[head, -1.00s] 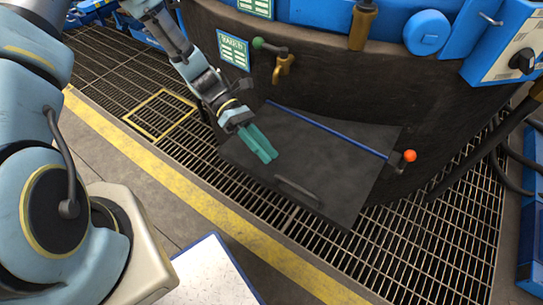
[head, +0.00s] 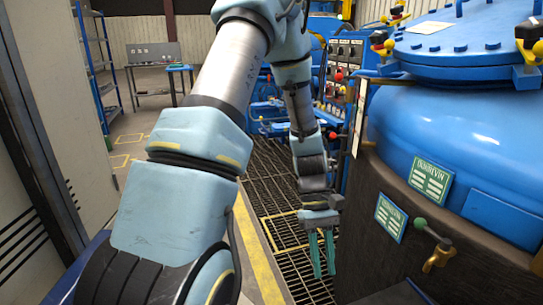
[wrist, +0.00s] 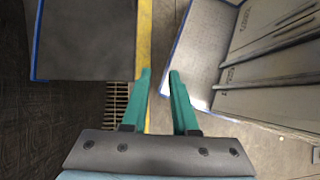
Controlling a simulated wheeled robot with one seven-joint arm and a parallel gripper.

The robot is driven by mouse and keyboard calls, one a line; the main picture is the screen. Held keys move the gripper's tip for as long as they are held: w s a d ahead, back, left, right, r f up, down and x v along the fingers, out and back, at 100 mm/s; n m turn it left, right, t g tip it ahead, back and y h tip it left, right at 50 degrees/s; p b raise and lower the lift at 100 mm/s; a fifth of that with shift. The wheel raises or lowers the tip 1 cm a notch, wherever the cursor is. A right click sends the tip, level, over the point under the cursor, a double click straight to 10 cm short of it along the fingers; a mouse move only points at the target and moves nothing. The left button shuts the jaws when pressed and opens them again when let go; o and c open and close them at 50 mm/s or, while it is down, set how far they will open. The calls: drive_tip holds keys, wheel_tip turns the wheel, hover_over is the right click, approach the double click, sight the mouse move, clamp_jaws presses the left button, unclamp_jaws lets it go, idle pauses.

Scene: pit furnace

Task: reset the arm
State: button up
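My gripper (head: 322,254) hangs fingers-down at the end of my arm in the head view, left of the dark furnace wall (head: 400,255). Its two teal fingers are apart with nothing between them. In the wrist view my gripper (wrist: 160,78) also shows a clear gap between the fingers. The yellow floor line and bare floor lie beyond them.
The blue furnace vessel (head: 455,150) stands at the right, with a brass tap (head: 438,258) on its wall. A dark plate (wrist: 85,40) is at the upper left of the wrist view. A control panel (head: 343,75) stands behind my arm. Floor grating (head: 270,175) lies below.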

drive_tip(key=w+a+r+m+t+p, duration=0.2)
drive_tip(key=w+a+r+t, duration=0.1)
drive_tip(key=a+r, duration=0.5)
drive_tip(key=w+a+r+m+t+y+p, duration=0.1)
drive_tip(key=w+a+r+m+t, duration=0.1)
drive_tip(key=a+r+t, duration=0.3)
drive_tip(key=w+a+r, duration=0.1)
drive_tip(key=a+r, duration=0.3)
drive_tip(key=a, duration=0.1)
drive_tip(key=shift+w+a+p, duration=0.25)
drive_tip(key=shift+w+p, duration=0.1)
drive_tip(key=shift+p, duration=0.05)
drive_tip(key=shift+c, duration=0.4)
idle(1.4)
